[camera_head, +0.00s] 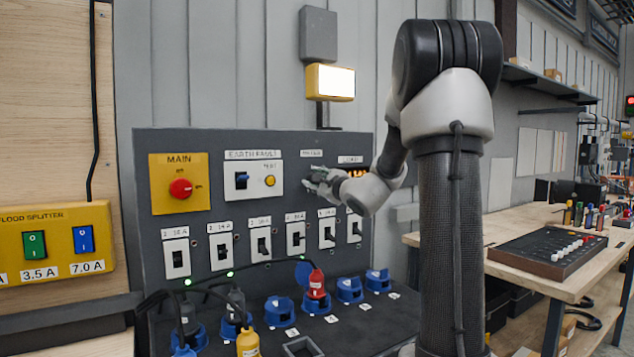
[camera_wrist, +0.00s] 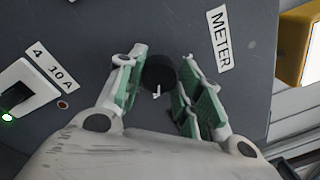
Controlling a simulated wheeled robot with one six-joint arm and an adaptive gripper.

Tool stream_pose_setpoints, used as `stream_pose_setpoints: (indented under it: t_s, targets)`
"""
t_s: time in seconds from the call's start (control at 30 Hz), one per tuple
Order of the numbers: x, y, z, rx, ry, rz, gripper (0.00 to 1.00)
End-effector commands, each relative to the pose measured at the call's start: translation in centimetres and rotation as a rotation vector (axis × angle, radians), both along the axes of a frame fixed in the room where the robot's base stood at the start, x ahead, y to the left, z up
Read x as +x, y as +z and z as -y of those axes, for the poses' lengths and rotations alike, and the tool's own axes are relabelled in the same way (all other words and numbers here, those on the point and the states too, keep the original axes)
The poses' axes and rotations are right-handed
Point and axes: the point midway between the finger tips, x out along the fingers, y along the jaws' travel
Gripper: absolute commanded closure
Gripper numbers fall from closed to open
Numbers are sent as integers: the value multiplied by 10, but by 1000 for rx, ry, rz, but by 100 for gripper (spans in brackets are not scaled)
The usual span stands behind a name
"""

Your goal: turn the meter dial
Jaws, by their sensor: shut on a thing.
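The meter dial (camera_wrist: 158,74) is a round black knob with a small white pointer mark, on the dark grey panel (camera_head: 205,141) below the METER label (camera_wrist: 220,38). The label also shows in the head view (camera_head: 311,153). My gripper (camera_head: 319,178) reaches the panel from the right and mostly hides the dial in the head view. The white pointer mark points toward the bottom of the wrist view.
Left of the dial are the EARTH FAULT plate (camera_head: 253,177) and red MAIN knob (camera_head: 181,188). A row of breaker switches (camera_head: 264,240) lies below, above blue sockets (camera_head: 279,311) with plugs and cables. A LOAD display, partly covered by my arm, is on the right. A wooden workbench (camera_head: 520,220) stands farther right.

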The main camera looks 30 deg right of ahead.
Motion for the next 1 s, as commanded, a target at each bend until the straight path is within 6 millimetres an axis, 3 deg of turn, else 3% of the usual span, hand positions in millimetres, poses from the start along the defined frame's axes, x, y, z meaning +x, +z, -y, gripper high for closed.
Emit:
stream_pose_setpoints:
  t_s: [0.3, 0.33, 0.43, 0.47, 0.8, 1.0]
  targets:
    - [0, -3, 0, 2, -1, -6, 89]
    - [0, -3, 0, 2, -1, -6, 63]
    - [0, -3, 0, 2, 0, -6, 45]
    - [0, -2, 0, 1, -1, -5, 43]
    - [-3, -1, 0, 0, 0, -1, 43]
    - [-33, -2, 1, 0, -4, -2, 43]
